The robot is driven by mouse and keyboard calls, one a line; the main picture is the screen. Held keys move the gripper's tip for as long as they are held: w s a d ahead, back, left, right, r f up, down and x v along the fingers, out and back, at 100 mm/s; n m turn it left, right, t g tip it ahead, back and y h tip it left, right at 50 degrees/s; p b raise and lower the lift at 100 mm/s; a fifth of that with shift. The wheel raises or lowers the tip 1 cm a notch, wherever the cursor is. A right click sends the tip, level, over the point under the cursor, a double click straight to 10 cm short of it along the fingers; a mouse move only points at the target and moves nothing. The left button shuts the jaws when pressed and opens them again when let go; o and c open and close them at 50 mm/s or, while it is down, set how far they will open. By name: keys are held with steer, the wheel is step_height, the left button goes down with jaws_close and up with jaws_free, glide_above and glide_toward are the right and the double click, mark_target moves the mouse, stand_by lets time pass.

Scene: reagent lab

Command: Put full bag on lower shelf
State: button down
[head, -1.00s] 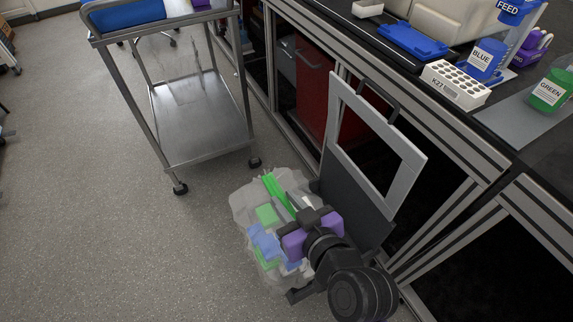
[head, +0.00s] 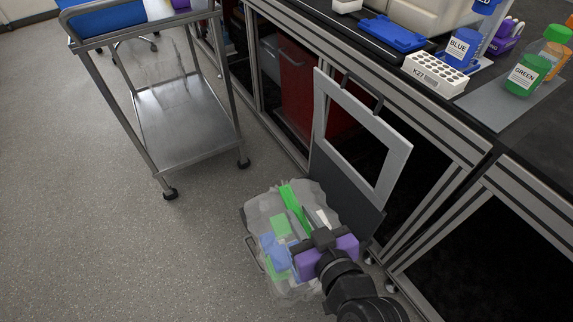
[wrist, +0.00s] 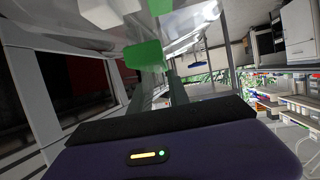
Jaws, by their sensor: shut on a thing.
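The full bag (head: 262,214) is a clear plastic bag with green, blue and white items inside. It hangs at my gripper (head: 318,238) in the lower middle of the head view. My gripper is shut on the bag; the fingertips are partly hidden by the bag and the wrist. In the wrist view the clear bag (wrist: 190,22) with a green item fills the top, right at the fingers. The metal cart stands at the upper left of the head view, and its lower shelf (head: 185,135) is bare. The bag is apart from the cart, nearer to me and to the right.
A grey frame with an open lid (head: 320,130) stands right behind the bag, against the lab bench. The bench (head: 450,112) runs along the right with bottles and a tube rack (head: 435,75). A blue tray (head: 110,17) is on the cart's top. Floor at left is clear.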

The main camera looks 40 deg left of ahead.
steer(key=w+d+f+m+t+h, duration=0.1)
steer(key=w+d+m+t+h, duration=0.1)
steer(key=d, duration=1)
steer(key=w+d+f+m+t+h, duration=0.2)
steer(key=d+m+h, duration=0.3)
steer(key=d, duration=0.7)
steer(key=w+d+f+m+t+h, duration=0.1)
steer(key=d+m+h, duration=0.3)
steer(key=d, duration=0.8)
steer(key=shift+w+f+t, duration=0.4)
steer(key=shift+f+t, duration=0.1)
steer(key=shift+t, duration=0.2)
